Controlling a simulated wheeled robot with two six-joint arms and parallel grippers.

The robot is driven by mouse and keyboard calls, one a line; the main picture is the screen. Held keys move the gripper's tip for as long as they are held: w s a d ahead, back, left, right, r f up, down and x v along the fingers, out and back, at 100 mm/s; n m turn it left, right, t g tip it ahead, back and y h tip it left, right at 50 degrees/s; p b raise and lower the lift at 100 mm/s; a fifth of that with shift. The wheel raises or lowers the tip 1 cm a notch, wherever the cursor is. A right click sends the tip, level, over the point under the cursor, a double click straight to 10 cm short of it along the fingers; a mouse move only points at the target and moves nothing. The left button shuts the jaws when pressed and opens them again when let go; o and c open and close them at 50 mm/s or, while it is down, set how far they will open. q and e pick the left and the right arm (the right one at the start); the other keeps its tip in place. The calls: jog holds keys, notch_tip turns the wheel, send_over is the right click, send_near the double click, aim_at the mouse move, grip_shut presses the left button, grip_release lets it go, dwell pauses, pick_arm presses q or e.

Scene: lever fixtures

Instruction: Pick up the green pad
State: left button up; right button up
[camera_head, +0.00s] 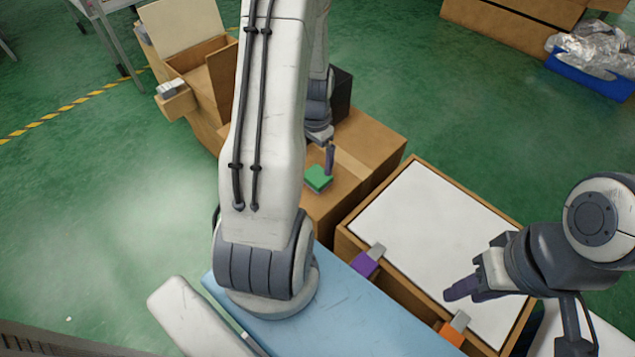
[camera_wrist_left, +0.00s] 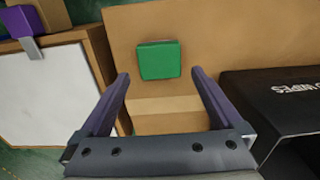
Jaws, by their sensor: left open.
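The green pad (camera_head: 318,178) lies on top of a brown cardboard box (camera_head: 378,139). In the left wrist view the green pad (camera_wrist_left: 158,60) is a square block just beyond and between my fingertips. My left gripper (camera_wrist_left: 160,75) is open and empty, with one finger on either side of the line to the pad. In the head view my left gripper (camera_head: 329,158) is right above the pad, partly hidden by my own arm. My right gripper (camera_head: 462,291) hangs over a white-topped wooden box; its fingers overlap in the head view, so its opening is unclear.
The white-topped wooden box (camera_head: 420,220) has a purple block (camera_head: 364,264) and an orange block (camera_head: 452,333) at its front edge. A black box (camera_wrist_left: 275,110) stands close to the right of my left gripper. An open wooden box (camera_head: 205,75) stands at the upper left.

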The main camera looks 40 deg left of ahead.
aim_at(317, 175)
pick_arm(q)
notch_tip(317, 175, down, 3)
jog(key=shift+r+b, duration=0.1)
jog(key=shift+b, duration=0.25)
jog(key=f+b, duration=0.1)
jog(key=f, duration=0.1)
jog(key=f+b, duration=0.2)
jog(key=f, duration=0.1)
jog(key=shift+w+d+f, duration=0.1)
jog(key=shift+w+f, duration=0.05)
jog(key=shift+w, duration=0.05)
jog(key=c, duration=1.2)
jog(key=shift+r, duration=0.25)
notch_tip(317, 175, up, 4)
jog(key=p, duration=0.3)
jog(key=shift+r, duration=0.25)
jog(key=s+d+r+p, duration=0.3)
jog(key=d+r, duration=0.3)
jog(key=d, duration=0.5)
jog(key=shift+s, duration=0.25)
jog(key=shift+r, duration=0.1)
